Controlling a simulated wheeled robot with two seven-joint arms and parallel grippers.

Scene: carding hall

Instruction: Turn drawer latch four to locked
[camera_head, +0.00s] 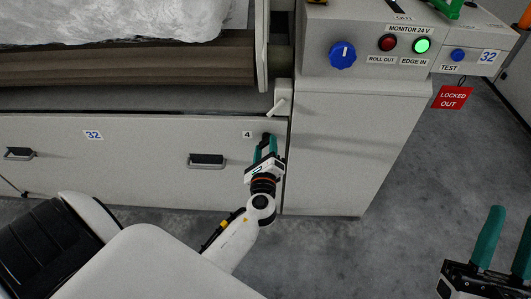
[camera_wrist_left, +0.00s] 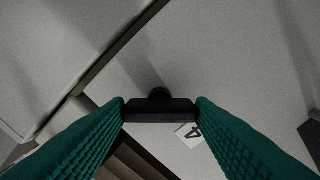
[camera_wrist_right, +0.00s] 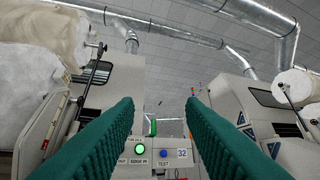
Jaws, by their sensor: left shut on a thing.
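The drawer front (camera_head: 140,165) is a wide light-grey panel marked 32. Its latch is a black T-shaped knob (camera_wrist_left: 158,109) beside the label 4 (camera_head: 247,134), which also shows in the left wrist view (camera_wrist_left: 190,135). My left gripper (camera_head: 266,143) is at this latch, with its green fingers shut on the two ends of the black bar. In the head view the fingers mostly hide the latch. My right gripper (camera_head: 503,250) is open and empty at the lower right, and its parted fingers show in the right wrist view (camera_wrist_right: 160,115).
Two black drawer handles (camera_head: 207,161) (camera_head: 19,153) sit on the drawer front. A control box (camera_head: 366,70) with a blue knob (camera_head: 342,54) and a lit green button (camera_head: 422,45) stands above a grey cabinet (camera_head: 340,150). A red LOCKED OUT tag (camera_head: 452,97) hangs right. Floor (camera_head: 400,210) is clear there.

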